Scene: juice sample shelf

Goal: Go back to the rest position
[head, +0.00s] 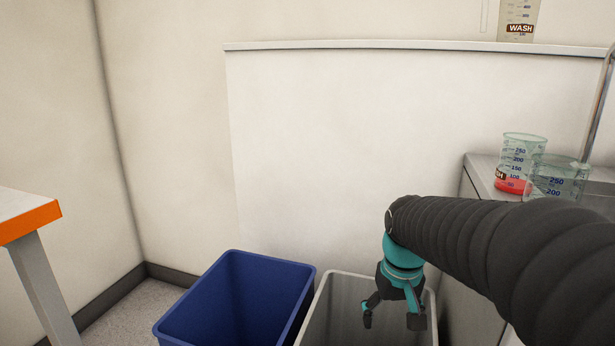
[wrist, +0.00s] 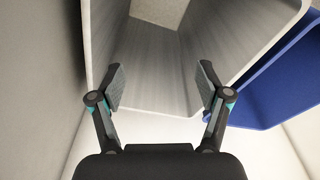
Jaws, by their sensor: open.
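My gripper (head: 392,318) hangs pointing down over the grey-white bin (head: 328,318) in the head view. In the wrist view my gripper (wrist: 160,88) is open, with its two fingers apart and nothing between them. The inside of the grey-white bin (wrist: 155,65) shows beyond the fingers, and the part of it in view looks empty. My dark ribbed arm reaches in from the right of the head view and hides part of the counter.
A blue bin (head: 235,300) stands just left of the grey-white bin. A counter at the right holds a beaker with red liquid (head: 515,183) and another beaker (head: 555,178), close to my arm. An orange-edged table (head: 35,220) is at the far left.

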